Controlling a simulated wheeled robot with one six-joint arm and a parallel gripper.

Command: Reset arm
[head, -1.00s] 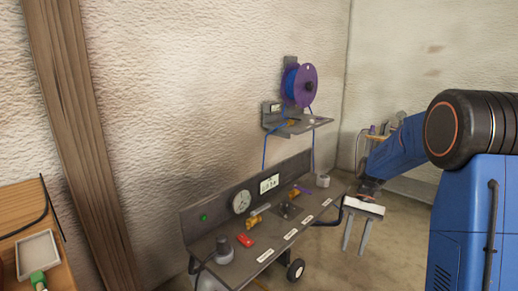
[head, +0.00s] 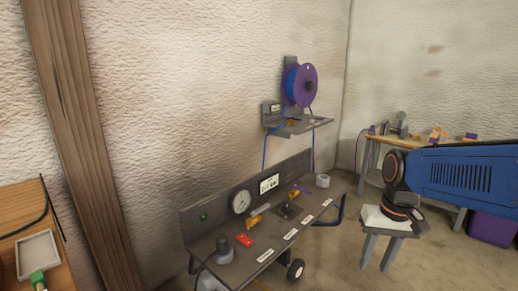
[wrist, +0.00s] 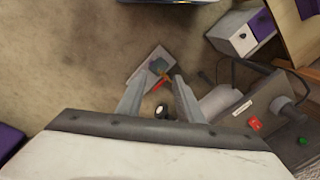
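My gripper (head: 376,264) is at the right of the head view, pointing down, with its white body above two grey fingers. In the wrist view my gripper (wrist: 159,82) has its two fingers spread apart, with nothing held between them. Far below, a pale flat tray-like thing (wrist: 138,77) with small coloured items shows between and beyond the fingers. My blue arm reaches in from the right edge of the head view.
A grey wheeled bench (head: 228,262) with a gauge and a red item stands left of my gripper. A purple spool (head: 304,86) hangs above it. A wooden table (head: 437,148) with small objects and a purple bin (head: 492,228) are behind.

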